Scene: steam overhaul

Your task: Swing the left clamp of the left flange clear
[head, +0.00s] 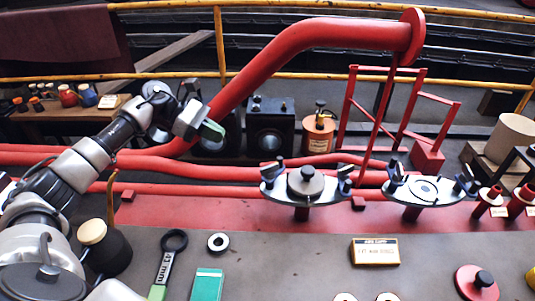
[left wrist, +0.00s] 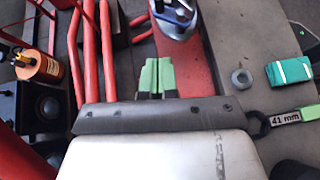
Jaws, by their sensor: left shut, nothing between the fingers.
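The left flange (head: 295,193) is a pale oval plate on a red stub, with a grey knobbed disc (head: 305,183) on it. Its left clamp (head: 272,172) is dark and stands at the plate's left end; I cannot tell whether it bears on the disc. A like clamp (head: 345,182) is at the right end. My left gripper (head: 212,131) is up and to the left of the flange, apart from it. In the left wrist view its green fingers (left wrist: 156,78) are shut and empty, with part of the flange (left wrist: 178,22) beyond them. My right gripper is not in view.
A second flange (head: 424,192) with two clamps stands to the right. A thick red pipe (head: 300,48) rises behind my left gripper.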

